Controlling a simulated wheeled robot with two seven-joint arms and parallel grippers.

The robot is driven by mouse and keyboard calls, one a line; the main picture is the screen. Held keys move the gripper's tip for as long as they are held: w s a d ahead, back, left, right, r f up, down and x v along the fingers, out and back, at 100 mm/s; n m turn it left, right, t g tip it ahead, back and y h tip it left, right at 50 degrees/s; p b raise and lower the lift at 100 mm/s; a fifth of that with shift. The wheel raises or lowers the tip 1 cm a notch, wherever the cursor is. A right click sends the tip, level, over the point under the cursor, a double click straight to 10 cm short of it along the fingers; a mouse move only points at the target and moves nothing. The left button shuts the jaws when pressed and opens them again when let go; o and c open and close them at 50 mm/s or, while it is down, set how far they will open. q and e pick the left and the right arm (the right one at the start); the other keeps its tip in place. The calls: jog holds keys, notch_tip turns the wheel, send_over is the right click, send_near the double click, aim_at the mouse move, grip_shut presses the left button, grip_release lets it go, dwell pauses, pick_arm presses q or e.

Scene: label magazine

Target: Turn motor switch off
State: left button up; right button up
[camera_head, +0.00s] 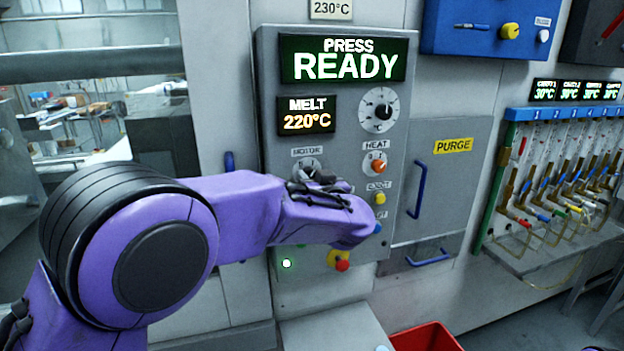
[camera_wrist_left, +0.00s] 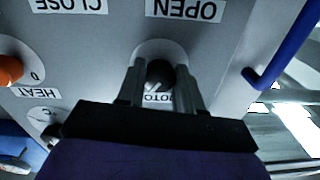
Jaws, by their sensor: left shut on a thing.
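The motor switch (camera_head: 308,166) is a dark knob on a pale round plate, under the MOTOR label on the grey press panel (camera_head: 266,150). My left gripper (camera_head: 318,182) reaches it from the lower left and hides most of it in the head view. In the left wrist view, the two fingers of my left gripper (camera_wrist_left: 160,88) are shut on the dark knob (camera_wrist_left: 160,73), one on each side. A white mark shows on the knob. The plate's position marks are mostly hidden, so its setting cannot be read. My right gripper is out of view.
The orange heat knob (camera_head: 379,166) sits right of the motor switch. A yellow button (camera_head: 380,198) and a red button (camera_head: 342,265) are lower. A blue handle (camera_head: 420,190) stands right of the panel. The display (camera_head: 343,60) reads PRESS READY.

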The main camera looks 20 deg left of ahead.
pick_arm(q)
jog(key=shift+d+n+h+b, duration=0.1)
jog(key=shift+n+h+b, duration=0.2)
jog(key=shift+n+b, duration=4.7)
jog(key=n+p, duration=0.3)
jog(key=n, duration=0.1)
jog(key=shift+r, duration=0.1)
jog(key=o, duration=1)
jog(key=shift+o, duration=0.2)
